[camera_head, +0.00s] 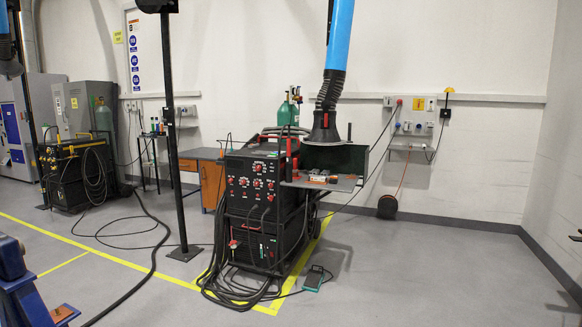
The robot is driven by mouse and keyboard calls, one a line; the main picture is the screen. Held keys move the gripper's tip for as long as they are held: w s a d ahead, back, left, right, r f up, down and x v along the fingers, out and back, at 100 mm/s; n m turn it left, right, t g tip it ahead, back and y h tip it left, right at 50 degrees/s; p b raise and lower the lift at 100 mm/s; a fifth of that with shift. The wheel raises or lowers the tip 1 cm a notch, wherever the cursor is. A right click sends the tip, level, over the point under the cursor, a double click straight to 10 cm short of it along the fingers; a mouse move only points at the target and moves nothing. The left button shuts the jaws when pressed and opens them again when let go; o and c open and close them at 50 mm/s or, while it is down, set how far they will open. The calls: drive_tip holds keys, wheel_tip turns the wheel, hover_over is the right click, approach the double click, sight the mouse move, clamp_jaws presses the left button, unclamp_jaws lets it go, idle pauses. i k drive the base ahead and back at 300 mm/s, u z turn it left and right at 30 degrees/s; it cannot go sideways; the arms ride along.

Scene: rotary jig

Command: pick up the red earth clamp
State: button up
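I cannot pick out the red earth clamp for certain. A thin red upright piece (289,147) stands at the left end of the small work shelf (346,184) beside the welding machine (253,185). Small orange-red and grey items (318,177) lie on that shelf, too small to tell apart. Black cables (232,292) hang down the machine's front and coil on the floor. My gripper is not in view.
A black post (171,120) stands on a floor plate left of the machine. A blue extraction arm (338,40) hangs over the shelf. A foot pedal (314,278) and a long cable lie on the floor. Blue equipment (28,285) fills the lower left corner. The right floor is clear.

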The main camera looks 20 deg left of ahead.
sight(296, 171)
drive_tip(key=u, duration=0.25)
drive_tip(key=i, duration=2)
drive_tip(key=u, duration=0.5)
drive_tip(key=i, duration=1.05)
drive_tip(key=u, duration=0.05)
